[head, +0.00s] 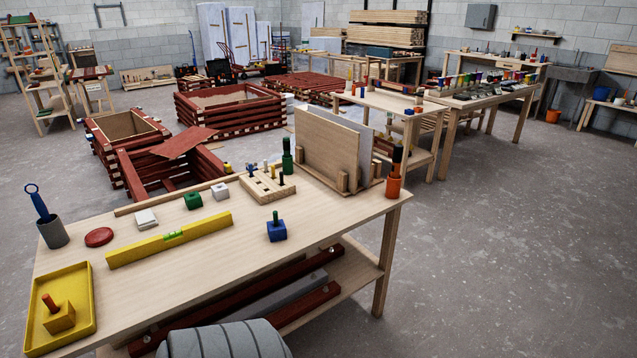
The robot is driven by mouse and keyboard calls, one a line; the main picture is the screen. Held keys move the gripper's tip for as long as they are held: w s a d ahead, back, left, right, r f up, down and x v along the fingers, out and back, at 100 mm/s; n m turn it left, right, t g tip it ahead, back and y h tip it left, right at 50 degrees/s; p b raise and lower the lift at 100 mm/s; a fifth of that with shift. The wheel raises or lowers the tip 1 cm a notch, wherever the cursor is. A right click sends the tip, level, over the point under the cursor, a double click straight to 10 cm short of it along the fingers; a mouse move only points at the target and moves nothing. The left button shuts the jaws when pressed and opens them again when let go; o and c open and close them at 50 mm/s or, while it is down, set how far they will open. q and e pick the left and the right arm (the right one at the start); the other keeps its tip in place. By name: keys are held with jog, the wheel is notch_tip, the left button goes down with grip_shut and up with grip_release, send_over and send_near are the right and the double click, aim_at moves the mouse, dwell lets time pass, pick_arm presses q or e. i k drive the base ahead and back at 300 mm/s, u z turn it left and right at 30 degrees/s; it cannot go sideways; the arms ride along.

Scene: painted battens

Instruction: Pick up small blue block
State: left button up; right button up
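A small blue block (277,232) with a dark green peg standing on its top sits on the light wooden workbench (330,218), close to the front edge and right of the middle. Nothing touches its sides. Neither of my grippers shows in the head view.
A yellow level (140,244) lies left of the blue block. A wooden peg holder (262,188) stands behind it, beside a green bottle (287,158). Green (193,201) and white (220,191) blocks sit farther back. A yellow tray (85,290) lies at left, an orange cup (393,186) at right.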

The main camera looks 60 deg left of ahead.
aim_at(280, 233)
jog(key=u, duration=0.25)
jog(key=i, duration=0.95)
jog(key=u, duration=1.3)
jog(key=i, duration=0.55)
jog(key=u, duration=0.55)
